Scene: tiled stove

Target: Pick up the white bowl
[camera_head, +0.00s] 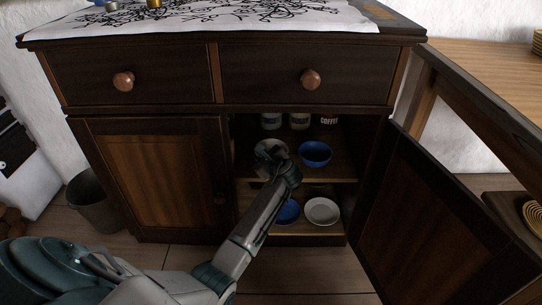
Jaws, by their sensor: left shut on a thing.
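My left gripper (277,160) reaches into the open right side of the dark wooden cabinet, at the upper shelf. It is shut on a pale white bowl (266,146), partly hidden behind the gripper and wrist. I cannot tell whether this bowl still touches the shelf. Another white bowl (322,211) sits upright on the lower shelf, apart from the gripper. My right gripper is not in view.
A blue bowl (315,153) stands close to the right of the gripper on the upper shelf. Several jars (299,121) stand behind. Another blue bowl (289,211) is below, partly behind my arm. The open cabinet door (425,215) bounds the right side.

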